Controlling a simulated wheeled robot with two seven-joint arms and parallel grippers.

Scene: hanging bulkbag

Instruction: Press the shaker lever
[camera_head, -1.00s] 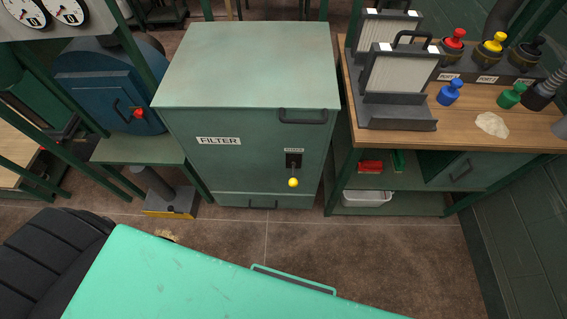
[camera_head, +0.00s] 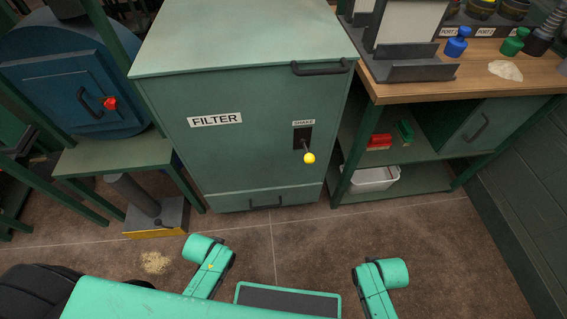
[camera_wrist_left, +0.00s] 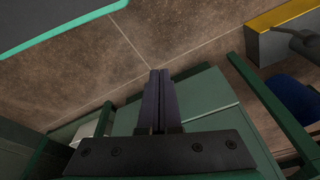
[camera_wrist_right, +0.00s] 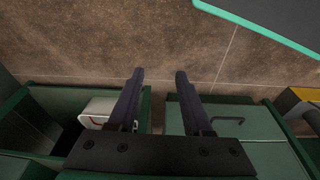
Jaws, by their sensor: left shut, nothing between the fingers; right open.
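The shaker lever (camera_head: 307,152) is a short dark stick with a yellow ball knob (camera_head: 309,158), sticking out of a dark slot under a "SHAKE" label on the front of the green filter cabinet (camera_head: 240,145). My left gripper (camera_wrist_left: 158,74) shows in its wrist view with its two fingers together and nothing between them. My right gripper (camera_wrist_right: 160,74) shows in its wrist view with its fingers apart and empty. Neither gripper shows in the head view, and the lever is not seen in either wrist view. Neither gripper is seen touching the cabinet.
A workbench (camera_head: 420,85) with a shelf holding a white bin (camera_head: 373,179) stands right of the cabinet. A blue round-door vessel (camera_head: 70,85) on a green stand is at the left.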

